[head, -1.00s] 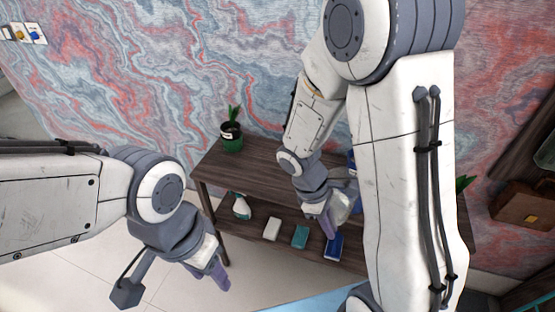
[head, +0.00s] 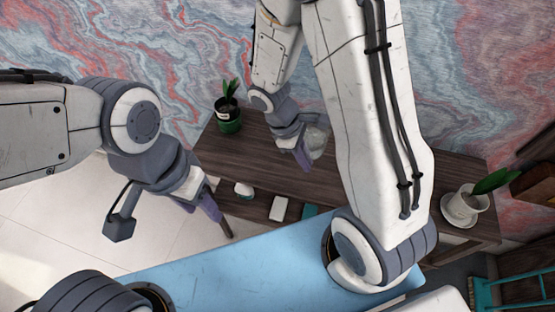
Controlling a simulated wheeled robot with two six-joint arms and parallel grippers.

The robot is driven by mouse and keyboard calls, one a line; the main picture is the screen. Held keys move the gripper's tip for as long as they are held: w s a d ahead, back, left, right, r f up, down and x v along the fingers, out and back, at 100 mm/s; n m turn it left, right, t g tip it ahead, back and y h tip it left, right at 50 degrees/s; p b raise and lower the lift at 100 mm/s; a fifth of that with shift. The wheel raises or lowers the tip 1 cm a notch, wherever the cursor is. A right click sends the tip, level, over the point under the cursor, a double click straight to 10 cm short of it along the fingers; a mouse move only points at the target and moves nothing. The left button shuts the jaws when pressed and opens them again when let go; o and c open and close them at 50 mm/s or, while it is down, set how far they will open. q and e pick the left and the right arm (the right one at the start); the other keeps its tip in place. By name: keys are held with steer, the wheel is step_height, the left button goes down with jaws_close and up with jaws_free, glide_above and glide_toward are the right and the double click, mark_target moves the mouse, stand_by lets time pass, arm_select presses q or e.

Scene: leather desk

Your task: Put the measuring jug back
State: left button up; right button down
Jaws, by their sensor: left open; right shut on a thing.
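The measuring jug (head: 318,140) is a pale, see-through vessel over the dark wooden table (head: 370,165) in the head view. My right gripper (head: 304,160) is shut on it, pointing down over the middle of the tabletop. The gripper and arm hide part of the jug, and I cannot tell whether it touches the table. My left gripper (head: 210,208) is open and empty, in front of the table's left end.
A plant in a white pot (head: 464,207) stands at the right end. The lower shelf holds a white box (head: 279,208), a teal box (head: 309,211) and a white item (head: 244,190).

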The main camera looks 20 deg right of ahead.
steer(key=w+a+f, duration=0.2)
steer(key=a, duration=0.1)
steer(key=w+a+f+p, duration=0.1)
steer(key=w+a+f, duration=0.1)
steer(key=w, duration=0.1)
steer(key=shift+w+a+f, duration=0.1)
steer(key=shift+a+f, duration=0.3)
step_height(320, 180, down, 4)
steer(key=shift+r+p, duration=0.15)
steer(key=shift+p, duration=0.4)
steer(key=shift+f, duration=0.2)
steer(key=shift+f, duration=0.15)
steer(key=c, duration=0.9)
jaws_free()
steer(key=shift+r, duration=0.2)
